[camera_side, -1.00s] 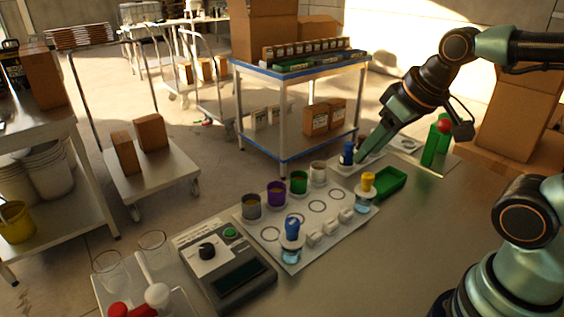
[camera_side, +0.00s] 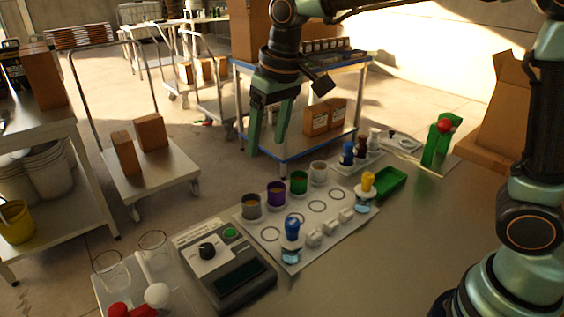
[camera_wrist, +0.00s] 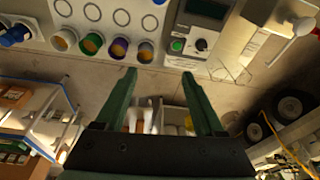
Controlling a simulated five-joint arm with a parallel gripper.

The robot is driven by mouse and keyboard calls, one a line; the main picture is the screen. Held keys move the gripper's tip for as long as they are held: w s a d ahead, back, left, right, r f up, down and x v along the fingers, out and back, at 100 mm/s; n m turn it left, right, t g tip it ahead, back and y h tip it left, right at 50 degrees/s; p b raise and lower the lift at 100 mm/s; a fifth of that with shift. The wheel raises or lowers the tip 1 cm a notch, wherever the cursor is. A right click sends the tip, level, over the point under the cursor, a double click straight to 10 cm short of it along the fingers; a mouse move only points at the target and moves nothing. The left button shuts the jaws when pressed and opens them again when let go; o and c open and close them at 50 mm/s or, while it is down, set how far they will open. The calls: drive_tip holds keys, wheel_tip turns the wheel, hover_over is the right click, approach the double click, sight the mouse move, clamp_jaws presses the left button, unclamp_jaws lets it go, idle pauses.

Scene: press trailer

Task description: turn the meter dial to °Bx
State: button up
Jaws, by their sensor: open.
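The meter (camera_side: 227,265) is a grey box on the bench with a white top plate, a dark display and a green button (camera_side: 230,232). In the wrist view the dial (camera_wrist: 201,44) and the meter's screen (camera_wrist: 207,9) show at the top, ahead of the fingertips; the dial's marks are too small to read. My gripper (camera_side: 267,150) is open and empty, with green fingers pointing down, in the air up and to the right of the meter in the side view. The fingers also show in the wrist view (camera_wrist: 162,75).
A white board (camera_side: 318,225) beside the meter holds several coloured cups, a blue-topped bottle (camera_side: 291,240) and a yellow-topped bottle (camera_side: 366,190). A rack (camera_side: 125,295) with glass beakers and red and white knobs stands left of the meter. A green tray (camera_side: 390,183) lies further right.

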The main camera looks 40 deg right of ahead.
drive_tip(key=w+a+f+g, duration=0.1)
drive_tip(key=w+a+f, duration=0.35)
drive_tip(key=a, duration=0.25)
drive_tip(key=g, duration=0.1)
hover_over(207, 247)
wheel_tip(207, 247, down, 6)
drive_tip(key=shift+n+h, duration=0.4)
wheel_tip(207, 247, down, 12)
drive_tip(key=shift+r, duration=0.2)
clamp_jaws()
